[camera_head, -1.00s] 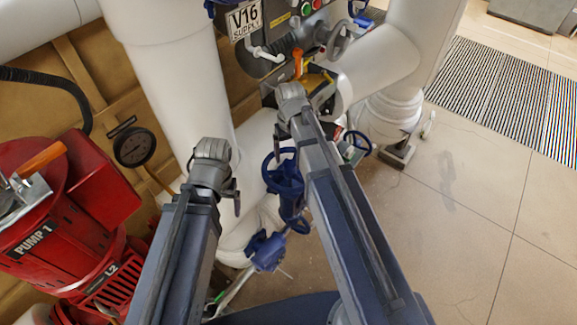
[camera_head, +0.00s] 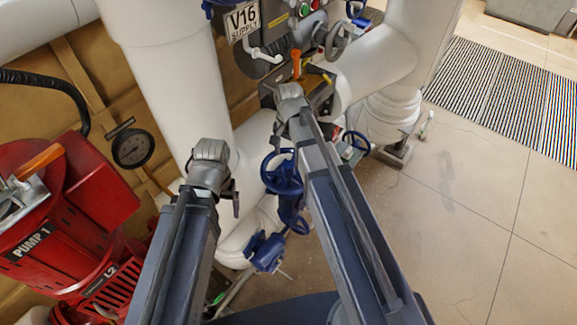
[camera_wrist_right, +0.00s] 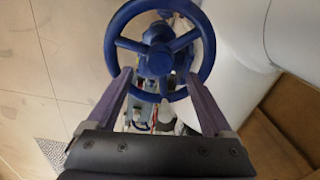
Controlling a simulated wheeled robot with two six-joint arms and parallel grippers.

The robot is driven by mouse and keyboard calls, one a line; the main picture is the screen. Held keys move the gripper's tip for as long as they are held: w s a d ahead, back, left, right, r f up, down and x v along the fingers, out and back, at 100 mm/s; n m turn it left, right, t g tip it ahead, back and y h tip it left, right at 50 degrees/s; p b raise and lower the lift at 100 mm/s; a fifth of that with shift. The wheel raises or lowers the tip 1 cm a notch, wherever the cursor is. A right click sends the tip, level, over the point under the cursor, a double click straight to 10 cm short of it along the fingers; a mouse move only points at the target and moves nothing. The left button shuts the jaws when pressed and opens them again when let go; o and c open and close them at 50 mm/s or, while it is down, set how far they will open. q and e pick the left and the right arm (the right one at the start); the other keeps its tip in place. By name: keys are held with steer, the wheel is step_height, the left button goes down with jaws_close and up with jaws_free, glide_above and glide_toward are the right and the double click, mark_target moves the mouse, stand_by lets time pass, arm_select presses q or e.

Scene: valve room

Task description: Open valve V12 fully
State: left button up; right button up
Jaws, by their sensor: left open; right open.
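A blue handwheel (camera_wrist_right: 157,38) with spokes fills the upper middle of the right wrist view. My right gripper (camera_wrist_right: 157,76) is open, with one finger at each side of the wheel's near rim. I cannot tell whether the fingers touch it. In the head view, my right gripper (camera_head: 291,92) is mostly hidden behind its own wrist. My left gripper (camera_head: 213,180) is open and empty in front of the white pipe. One blue handwheel valve (camera_head: 283,172) stands between the arms, and another (camera_head: 355,146) is right of my right arm. No V12 tag is readable.
A tag reading V16 SUPPLY (camera_head: 243,19) hangs at the top. Large white pipes (camera_head: 165,75) surround the valves. The tiled floor (camera_head: 470,225) at the right is clear.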

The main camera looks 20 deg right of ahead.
steer(key=m, duration=0.5)
